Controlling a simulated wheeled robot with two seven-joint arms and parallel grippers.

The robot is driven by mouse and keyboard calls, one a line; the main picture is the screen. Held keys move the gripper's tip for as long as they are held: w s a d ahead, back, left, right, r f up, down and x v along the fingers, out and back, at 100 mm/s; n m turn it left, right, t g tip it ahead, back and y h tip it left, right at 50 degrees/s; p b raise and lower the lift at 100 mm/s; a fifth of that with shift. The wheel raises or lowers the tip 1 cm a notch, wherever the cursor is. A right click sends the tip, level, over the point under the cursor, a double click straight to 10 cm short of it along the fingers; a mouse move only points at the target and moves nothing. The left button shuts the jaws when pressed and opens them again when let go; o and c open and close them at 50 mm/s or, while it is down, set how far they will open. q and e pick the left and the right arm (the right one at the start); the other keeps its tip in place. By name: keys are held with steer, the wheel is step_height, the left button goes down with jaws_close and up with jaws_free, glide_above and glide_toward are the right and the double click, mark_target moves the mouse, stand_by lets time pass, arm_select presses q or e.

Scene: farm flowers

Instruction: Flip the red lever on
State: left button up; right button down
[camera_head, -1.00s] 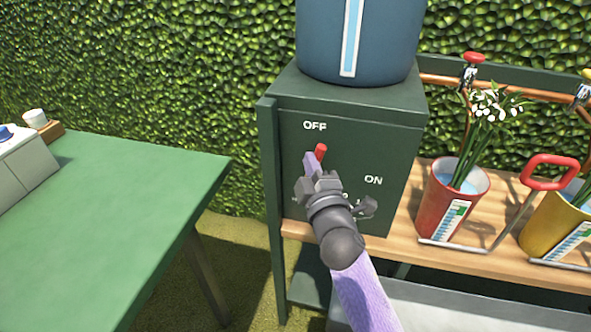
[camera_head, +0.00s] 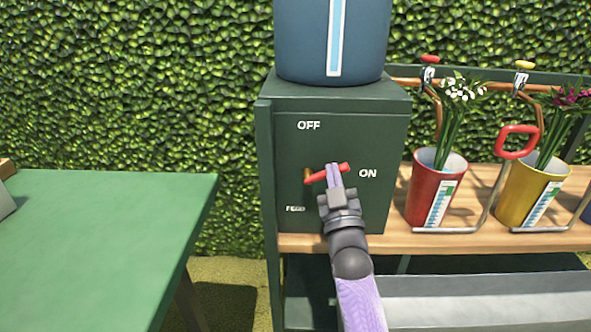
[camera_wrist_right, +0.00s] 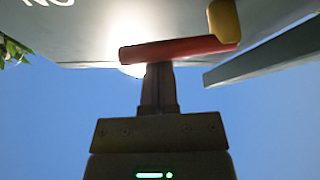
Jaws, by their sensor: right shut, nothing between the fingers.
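The red lever (camera_head: 316,176) is on the front of a dark green box (camera_head: 350,125) and pivots on a brass-coloured stub. Its handle points right, tilted slightly up, toward the white ON label (camera_head: 367,173). The OFF label (camera_head: 308,125) is above. My right gripper (camera_head: 334,172) is shut and empty, with its fingertips at the middle of the handle. In the right wrist view the lever (camera_wrist_right: 185,48) crosses just beyond the closed fingertips (camera_wrist_right: 158,70), seemingly touching them. My left gripper is not in view.
A blue tank (camera_head: 300,45) stands on the box. A red pot (camera_head: 420,200) and a yellow pot (camera_head: 515,205) with flowers stand on the wooden shelf to the right. A green table (camera_head: 100,240) is at left, with a gap before the box.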

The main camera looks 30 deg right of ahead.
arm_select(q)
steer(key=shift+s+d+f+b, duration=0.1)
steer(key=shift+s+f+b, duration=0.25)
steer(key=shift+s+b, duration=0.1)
arm_select(e)
steer(key=shift+s+d+f+m+g+h, duration=0.1)
steer(key=shift+f+m+g+h, duration=0.25)
steer(key=shift+m+h, duration=0.6)
steer(key=shift+s+d+f+m+g+h, duration=0.1)
steer(key=shift+f+m+g+h, duration=0.3)
steer(key=shift+m, duration=0.9)
steer(key=shift+d+f+m+g+h, duration=0.15)
steer(key=shift+m+g+h, duration=0.1)
steer(key=shift+m+h, duration=0.7)
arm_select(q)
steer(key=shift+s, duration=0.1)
arm_select(e)
steer(key=shift+a+m, duration=0.1)
steer(key=shift+m, duration=0.2)
